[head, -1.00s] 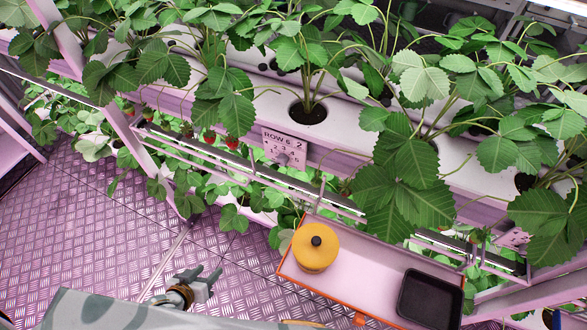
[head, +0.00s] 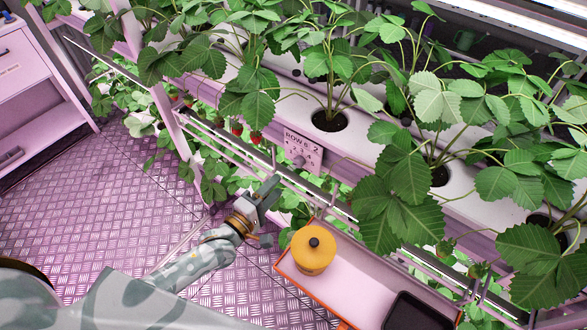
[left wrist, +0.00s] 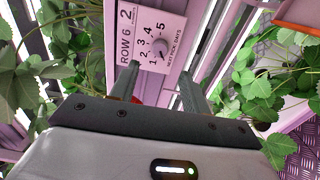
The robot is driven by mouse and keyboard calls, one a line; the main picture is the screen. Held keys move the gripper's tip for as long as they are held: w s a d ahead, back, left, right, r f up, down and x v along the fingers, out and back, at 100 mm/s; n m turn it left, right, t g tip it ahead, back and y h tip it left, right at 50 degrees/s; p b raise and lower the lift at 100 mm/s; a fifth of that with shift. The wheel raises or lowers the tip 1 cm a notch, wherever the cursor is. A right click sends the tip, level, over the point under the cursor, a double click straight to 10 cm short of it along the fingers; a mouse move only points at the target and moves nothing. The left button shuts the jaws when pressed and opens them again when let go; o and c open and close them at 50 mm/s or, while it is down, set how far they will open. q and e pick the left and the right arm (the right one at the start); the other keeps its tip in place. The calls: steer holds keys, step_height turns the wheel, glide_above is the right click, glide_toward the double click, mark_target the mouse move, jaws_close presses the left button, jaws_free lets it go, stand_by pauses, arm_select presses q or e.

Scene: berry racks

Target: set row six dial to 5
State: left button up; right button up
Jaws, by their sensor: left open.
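The row six dial is a small grey knob (left wrist: 160,47) on a pale plate (left wrist: 150,30) marked "ROW 6 2", with numbers 1 to 5 around it. In the head view the plate (head: 302,154) is on the rack's pink front rail. I cannot tell for sure which number the knob points at. My left gripper (head: 272,192) is open and empty, below and left of the plate in the head view. In the left wrist view its fingers (left wrist: 160,76) point at the plate, one on either side of the knob's line, apart from it. My right gripper is not in view.
Strawberry plants (head: 405,180) with broad leaves hang over the rail. Red berries (head: 256,137) hang left of the plate. An orange-edged tray (head: 350,292) holds a yellow round container (head: 313,252) and a black tray (head: 420,312). Open floor (head: 100,210) lies at left.

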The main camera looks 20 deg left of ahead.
mark_target(297, 165)
arm_select(q)
steer(key=b+x, duration=0.1)
steer(key=x, duration=0.7)
steer(key=shift+w+d+f, duration=0.1)
steer(key=shift+w, duration=0.25)
steer(key=c, duration=1)
